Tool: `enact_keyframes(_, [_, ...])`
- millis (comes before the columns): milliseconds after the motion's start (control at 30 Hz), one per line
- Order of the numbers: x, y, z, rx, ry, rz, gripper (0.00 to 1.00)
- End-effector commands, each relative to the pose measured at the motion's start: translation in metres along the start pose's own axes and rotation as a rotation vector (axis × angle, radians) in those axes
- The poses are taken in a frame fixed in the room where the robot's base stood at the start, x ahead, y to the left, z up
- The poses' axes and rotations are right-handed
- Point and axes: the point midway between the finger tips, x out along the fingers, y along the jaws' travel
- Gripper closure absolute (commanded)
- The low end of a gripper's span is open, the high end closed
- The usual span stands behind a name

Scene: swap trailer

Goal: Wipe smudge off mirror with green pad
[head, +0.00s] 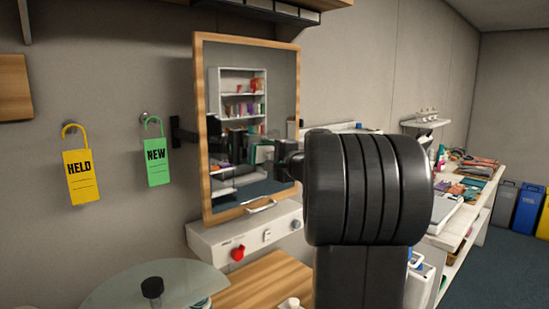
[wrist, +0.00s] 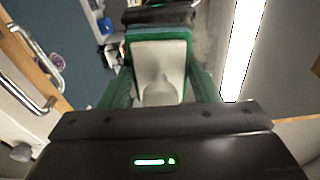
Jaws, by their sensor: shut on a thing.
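The mirror (head: 228,165) stands upright in a wooden frame on the wall, left of my arm in the head view. No smudge can be made out on the glass. My gripper (wrist: 160,88) shows in the wrist view with its green fingers on either side of a pale grey grip. It is shut on the pad (wrist: 160,50), which shows a whitish back with green along its edges. My black arm hides most of the gripper and the pad in the head view. I cannot tell whether the pad touches the glass.
A white wall unit (head: 222,239) with a metal bar and red knob sits below the mirror. A round glass table (head: 115,290) is at lower left. A yellow tag (head: 80,178) and green tag (head: 157,163) hang on the wall. A cluttered bench (head: 470,205) stands right.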

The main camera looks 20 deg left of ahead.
Motion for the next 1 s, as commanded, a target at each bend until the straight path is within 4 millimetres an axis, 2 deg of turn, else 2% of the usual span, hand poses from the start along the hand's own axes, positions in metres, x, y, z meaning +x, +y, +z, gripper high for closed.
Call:
enact_keyframes(133, [-0.002, 0.002, 0.014, 0.0, -0.002, 0.0, 0.65])
enact_keyframes(467, [-0.003, 0.002, 0.028, 0.0, -0.002, -0.001, 0.65])
enact_keyframes(800, [-0.005, 0.004, 0.057, 0.0, -0.002, 0.0, 0.65])
enact_keyframes(1000, [-0.005, -0.002, 0.059, 0.0, -0.001, -0.001, 0.65])
